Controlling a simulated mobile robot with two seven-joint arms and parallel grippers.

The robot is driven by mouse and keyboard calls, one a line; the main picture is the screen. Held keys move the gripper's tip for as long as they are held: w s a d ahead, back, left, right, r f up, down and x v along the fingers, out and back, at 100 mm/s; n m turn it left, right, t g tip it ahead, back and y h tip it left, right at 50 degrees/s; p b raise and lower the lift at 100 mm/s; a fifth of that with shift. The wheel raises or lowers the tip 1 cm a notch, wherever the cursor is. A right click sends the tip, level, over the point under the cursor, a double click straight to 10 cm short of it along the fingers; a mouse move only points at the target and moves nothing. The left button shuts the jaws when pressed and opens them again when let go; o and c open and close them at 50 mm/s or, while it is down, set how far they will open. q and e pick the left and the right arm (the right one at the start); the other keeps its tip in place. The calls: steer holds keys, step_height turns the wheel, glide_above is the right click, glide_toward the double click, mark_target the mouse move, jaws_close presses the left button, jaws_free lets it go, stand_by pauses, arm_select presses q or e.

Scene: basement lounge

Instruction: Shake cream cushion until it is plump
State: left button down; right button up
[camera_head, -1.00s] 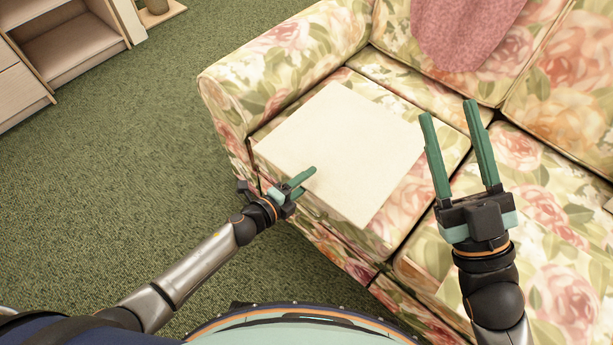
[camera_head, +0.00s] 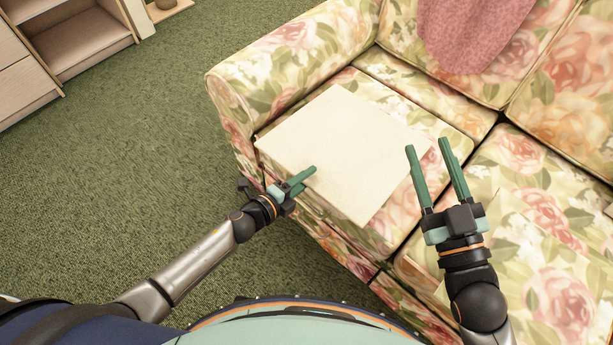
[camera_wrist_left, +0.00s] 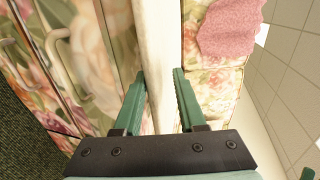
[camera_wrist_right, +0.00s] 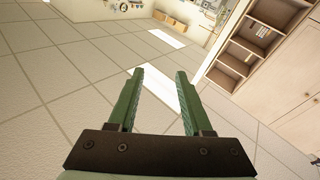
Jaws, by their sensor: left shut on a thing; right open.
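The cream cushion (camera_head: 342,150) is a flat, square, pale block over the floral sofa's left seat in the head view. My left gripper (camera_head: 304,180) is shut on its near left edge. In the left wrist view the cushion (camera_wrist_left: 157,60) runs edge-on between the two green fingers of my left gripper (camera_wrist_left: 163,95). My right gripper (camera_head: 430,165) is open and empty, just right of the cushion's right corner and apart from it. The right wrist view shows nothing between the fingers of my right gripper (camera_wrist_right: 160,95).
The floral sofa (camera_head: 285,65) fills the right side, with its arm behind the cushion. A pink throw (camera_head: 462,40) hangs over its backrest. A pale wooden shelf unit (camera_head: 75,35) stands at the far left. The green carpet (camera_head: 110,150) is clear.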

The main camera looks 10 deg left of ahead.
arm_select(q)
steer(key=s+a+r+p, duration=0.3)
steer(key=s+r+p, duration=0.2)
steer(key=r+p, duration=0.5)
steer(key=shift+a, duration=0.2)
arm_select(e)
steer(key=s+f+m+g+h, duration=0.1)
steer(key=s+f+g, duration=0.2)
steer(key=f+g, duration=0.2)
steer(key=s+f+m+g+h, duration=0.2)
steer(key=s+f+g, duration=0.2)
steer(key=f, duration=0.8)
steer(key=shift+s+a+f+g, duration=0.15)
steer(key=shift+a+f+g, duration=0.1)
steer(key=shift+a+g, duration=0.3)
arm_select(q)
steer(key=shift+r, duration=0.1)
arm_select(e)
steer(key=shift+d+r, duration=0.1)
steer(key=shift+d, duration=0.05)
